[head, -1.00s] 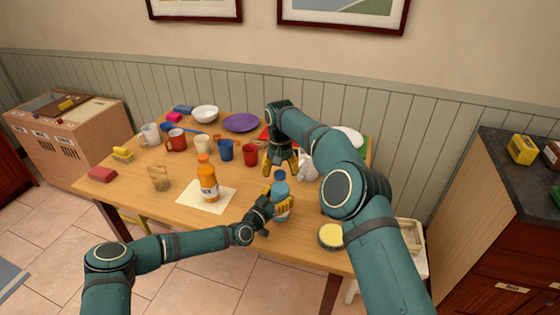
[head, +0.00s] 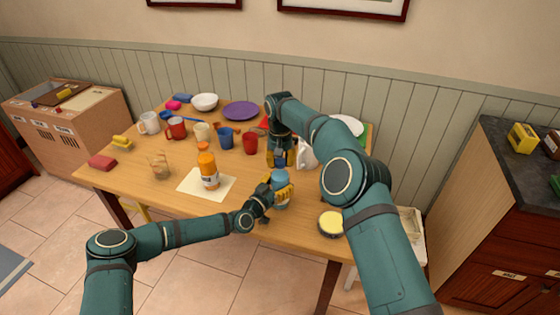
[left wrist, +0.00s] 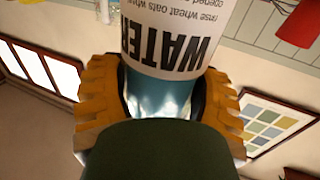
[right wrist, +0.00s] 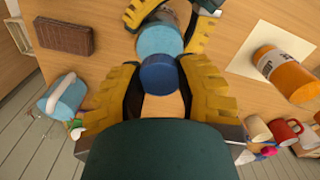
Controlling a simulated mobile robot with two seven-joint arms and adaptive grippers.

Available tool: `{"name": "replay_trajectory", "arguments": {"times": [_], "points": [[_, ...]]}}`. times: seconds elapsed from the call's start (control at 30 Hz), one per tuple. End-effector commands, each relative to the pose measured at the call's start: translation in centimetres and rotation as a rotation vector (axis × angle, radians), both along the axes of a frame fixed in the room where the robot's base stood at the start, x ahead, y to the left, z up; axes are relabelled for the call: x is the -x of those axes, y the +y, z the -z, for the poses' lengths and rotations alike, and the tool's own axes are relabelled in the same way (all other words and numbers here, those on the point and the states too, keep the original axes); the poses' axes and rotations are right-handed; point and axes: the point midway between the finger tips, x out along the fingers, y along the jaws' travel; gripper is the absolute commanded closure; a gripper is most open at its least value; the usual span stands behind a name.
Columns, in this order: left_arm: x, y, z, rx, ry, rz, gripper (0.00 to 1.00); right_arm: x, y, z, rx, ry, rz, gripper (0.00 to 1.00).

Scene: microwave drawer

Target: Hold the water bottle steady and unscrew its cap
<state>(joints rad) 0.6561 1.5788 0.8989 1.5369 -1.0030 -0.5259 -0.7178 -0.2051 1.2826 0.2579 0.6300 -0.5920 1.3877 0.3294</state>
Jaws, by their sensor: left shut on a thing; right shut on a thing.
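The water bottle (head: 281,203) stands upright near the table's front edge, with a blue top and a white label; its "WATER" lettering (left wrist: 175,48) shows upside down in the left wrist view. My left gripper (head: 275,194) is shut around its upper body, with yellow fingers on both sides. My right gripper (head: 280,160) points down above the bottle. It is shut on the dark blue cap (right wrist: 162,74), which lies between its fingers in the right wrist view. In the head view the cap looks slightly above the bottle's top; whether they still touch is unclear.
An orange bottle (head: 208,170) stands on a pale sheet (head: 190,185) left of the water bottle. A blue cup (head: 226,138) and red cup (head: 250,143) stand behind.

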Motion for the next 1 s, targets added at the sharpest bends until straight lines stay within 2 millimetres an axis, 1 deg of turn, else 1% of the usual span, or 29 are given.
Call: {"name": "replay_trajectory", "arguments": {"times": [0.13, 0.73, 1.0], "points": [[-0.01, 0.02, -0.02, 0.000, 0.000, 0.000, 1.00, -0.02, -0.02, -0.03, 0.000, -0.001, -0.095, 1.00], [-0.02, 0.02, -0.02, 0.000, 0.000, -0.001, 1.00, -0.02, -0.02, -0.06, 0.000, -0.001, -0.091, 1.00], [-0.02, 0.02, -0.02, 0.000, 0.000, -0.001, 1.00, -0.03, -0.03, -0.71, 0.001, -0.001, -0.091, 1.00]]}}
